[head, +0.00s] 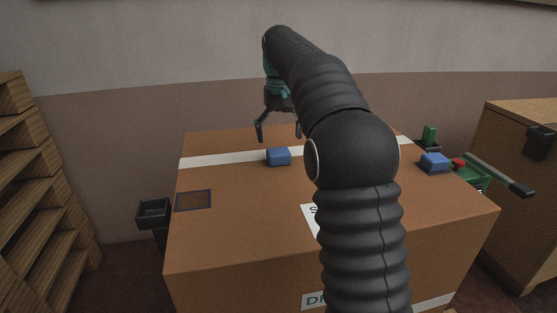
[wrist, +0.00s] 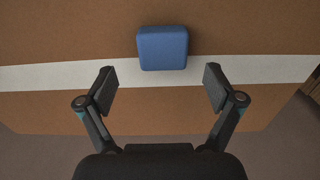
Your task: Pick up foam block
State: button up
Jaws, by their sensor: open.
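A blue foam block (head: 278,156) sits on top of a large cardboard box, at the edge of a white tape strip. It also shows in the wrist view (wrist: 162,48), lying partly over the tape, ahead of the fingertips and roughly centred between them. My gripper (head: 278,134) is above the box top near the block. In the wrist view my gripper (wrist: 159,88) has its two fingers spread wide with nothing between them. Part of the right finger is hidden by my arm in the head view. A second blue block (head: 434,162) lies at the box's right side.
The cardboard box (head: 240,235) has a dark-framed patch (head: 193,200) at left and a white label. A black bin (head: 153,213) stands left, wooden shelves (head: 35,190) far left. A green tool with a red knob (head: 470,172) and a wooden cabinet (head: 520,200) are at right.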

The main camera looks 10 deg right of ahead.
aim_at(278, 151)
jog(key=shift+s+a+f+b, duration=0.1)
jog(key=shift+f+b, duration=0.25)
jog(key=shift+f, duration=0.95)
jog(key=shift+s+a+f+b, duration=0.1)
jog(key=shift+f+b, duration=0.2)
jog(key=shift+f, duration=1)
jog(key=c, duration=1)
